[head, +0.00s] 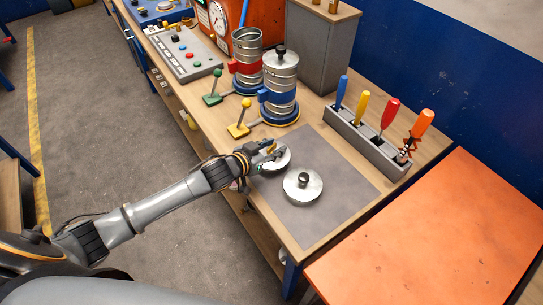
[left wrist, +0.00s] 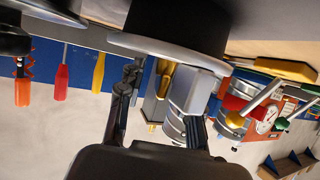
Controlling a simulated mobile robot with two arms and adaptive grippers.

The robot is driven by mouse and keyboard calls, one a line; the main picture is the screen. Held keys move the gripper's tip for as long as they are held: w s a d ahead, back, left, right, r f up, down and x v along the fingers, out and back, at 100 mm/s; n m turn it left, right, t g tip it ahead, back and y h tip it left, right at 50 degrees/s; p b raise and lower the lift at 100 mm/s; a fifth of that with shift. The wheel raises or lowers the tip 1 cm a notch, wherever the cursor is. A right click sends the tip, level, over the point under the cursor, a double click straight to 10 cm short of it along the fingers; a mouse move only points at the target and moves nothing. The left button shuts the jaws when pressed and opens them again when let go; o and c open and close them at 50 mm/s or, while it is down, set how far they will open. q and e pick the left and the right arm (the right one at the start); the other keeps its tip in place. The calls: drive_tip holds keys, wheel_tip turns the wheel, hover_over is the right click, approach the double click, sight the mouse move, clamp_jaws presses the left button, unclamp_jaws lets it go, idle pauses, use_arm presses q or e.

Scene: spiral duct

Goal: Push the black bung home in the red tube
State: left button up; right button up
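The red tube (head: 246,62) is a spiral metal duct with a red band, standing on the bench with its top open. A metal bung with a black knob (head: 302,184) lies on the grey mat. A second metal bung (head: 274,160) lies beside it, closer to the tubes, partly covered by my left gripper (head: 272,149); I cannot make out its knob. My left gripper is low over this second bung. In the left wrist view its fingers (left wrist: 162,92) stand apart, with a bung's dark side and pale rim (left wrist: 170,48) just beyond. My right gripper is out of view.
The blue-banded tube (head: 280,88), topped by a bung with a black knob, stands beside the red tube. A rack (head: 366,142) of coloured-handled tools stands right of the mat (head: 335,195). The mat's right side is clear.

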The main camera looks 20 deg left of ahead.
use_arm(q)
clamp_jaws()
idle(0.4)
